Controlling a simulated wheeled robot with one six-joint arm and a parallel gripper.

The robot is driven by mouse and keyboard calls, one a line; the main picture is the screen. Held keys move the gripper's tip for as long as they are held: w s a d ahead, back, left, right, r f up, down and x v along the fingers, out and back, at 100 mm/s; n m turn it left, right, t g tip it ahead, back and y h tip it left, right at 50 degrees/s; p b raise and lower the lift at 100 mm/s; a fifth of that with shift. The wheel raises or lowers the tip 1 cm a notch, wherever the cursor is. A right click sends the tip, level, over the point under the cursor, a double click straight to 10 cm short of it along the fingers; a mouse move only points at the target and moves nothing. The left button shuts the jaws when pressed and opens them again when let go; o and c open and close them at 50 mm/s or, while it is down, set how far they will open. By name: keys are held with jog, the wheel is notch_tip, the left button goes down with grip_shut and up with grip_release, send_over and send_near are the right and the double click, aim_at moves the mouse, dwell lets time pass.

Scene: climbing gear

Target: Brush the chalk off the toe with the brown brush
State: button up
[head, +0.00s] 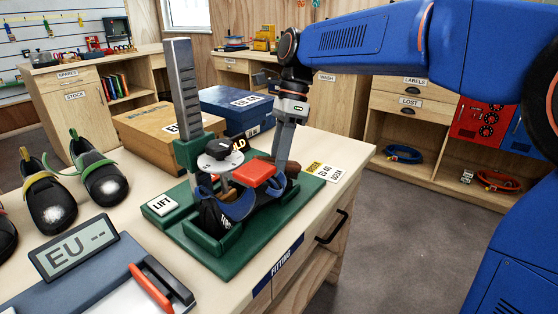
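My gripper (281,160) points down at the back right of a green fitting stand (222,262). Its fingertips are beside a small brown piece (293,169) that may be the brown brush; a red block (255,173) partly hides it, and I cannot tell whether the fingers hold it. A dark blue shoe (238,207) sits in the stand under the red block. Two black shoes stand at the left, one with a yellow strap (43,196) and one with a green strap (98,176). Both have whitish, chalk-like patches on their toes.
A tall grey ruled post (183,90) rises from the stand. A white LIFT button (160,205) is at its left. Wooden (158,135) and blue (234,106) boxes stand behind. An EU display (74,248) and a tray with red and black bars (150,287) fill the front left.

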jog(key=shift+v, duration=3)
jog(key=v, duration=0.3)
jog(key=shift+s+f, duration=0.1)
jog(key=shift+f, duration=0.05)
jog(key=shift+s+a+x, duration=0.1)
jog(key=shift+s+x, duration=0.05)
jog(key=shift+x, duration=1.6)
jog(key=shift+s+a+x, duration=0.15)
jog(key=shift+x, duration=1.6)
jog(key=shift+s+a+f, duration=0.15)
jog(key=shift+s+f, duration=0.1)
jog(key=shift+f, duration=0.35)
jog(key=shift+w, duration=0.15)
jog(key=shift+w+d+f, duration=0.25)
jog(key=shift+w+d, duration=0.25)
jog(key=shift+w, duration=0.1)
jog(key=shift+w+d+f, duration=0.25)
jog(key=shift+w+d, duration=0.25)
jog(key=shift+w, duration=0.05)
